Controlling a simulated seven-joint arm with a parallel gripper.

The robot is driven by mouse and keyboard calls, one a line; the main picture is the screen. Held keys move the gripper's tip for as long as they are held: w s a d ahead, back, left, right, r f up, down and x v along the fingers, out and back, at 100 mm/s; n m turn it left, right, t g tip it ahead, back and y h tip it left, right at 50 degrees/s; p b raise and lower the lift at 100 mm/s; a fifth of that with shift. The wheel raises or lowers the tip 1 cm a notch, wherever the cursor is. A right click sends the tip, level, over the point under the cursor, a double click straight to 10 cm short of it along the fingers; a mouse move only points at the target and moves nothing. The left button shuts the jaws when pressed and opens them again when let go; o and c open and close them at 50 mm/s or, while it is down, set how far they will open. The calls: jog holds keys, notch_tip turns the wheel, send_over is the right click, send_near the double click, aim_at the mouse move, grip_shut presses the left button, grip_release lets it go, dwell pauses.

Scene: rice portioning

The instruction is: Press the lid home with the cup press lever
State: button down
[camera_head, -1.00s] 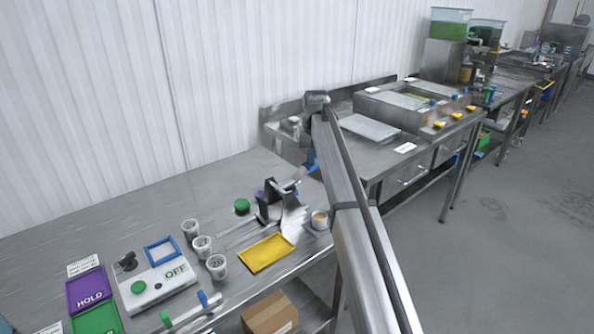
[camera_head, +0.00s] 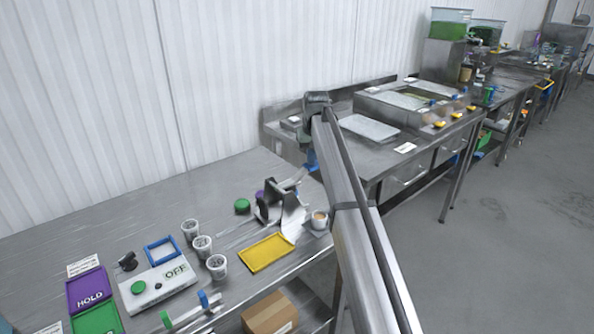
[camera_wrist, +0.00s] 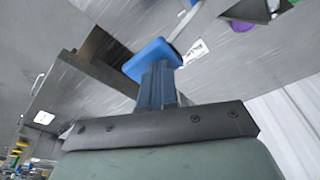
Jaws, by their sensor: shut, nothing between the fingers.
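The cup press (camera_head: 268,212) is a dark upright frame with metal plates, standing on the near steel table. A blue block (camera_wrist: 152,60), which looks like the lever's handle, lies just beyond my fingertips in the wrist view. A pale bar runs from it toward the dark press part at the upper right. My gripper (camera_wrist: 158,78) has its blue fingers together, empty, at or against that block; contact cannot be told. In the head view my gripper (camera_head: 311,158) is beside the press, partly hidden by my arm. Any cup or lid inside the press is hidden.
A green lid (camera_head: 242,206) and a purple piece (camera_wrist: 242,25) lie behind the press. A yellow tray (camera_head: 266,252) is in front, a filled cup (camera_head: 319,220) at the right table edge. Several white cups (camera_head: 202,246) and a scale (camera_head: 160,285) stand left.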

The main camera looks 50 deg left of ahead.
jog(key=shift+a+v, duration=0.2)
jog(key=shift+v, duration=1.05)
jog(key=shift+a+v, duration=0.25)
jog(key=shift+v, duration=1)
jog(key=shift+r, duration=0.2)
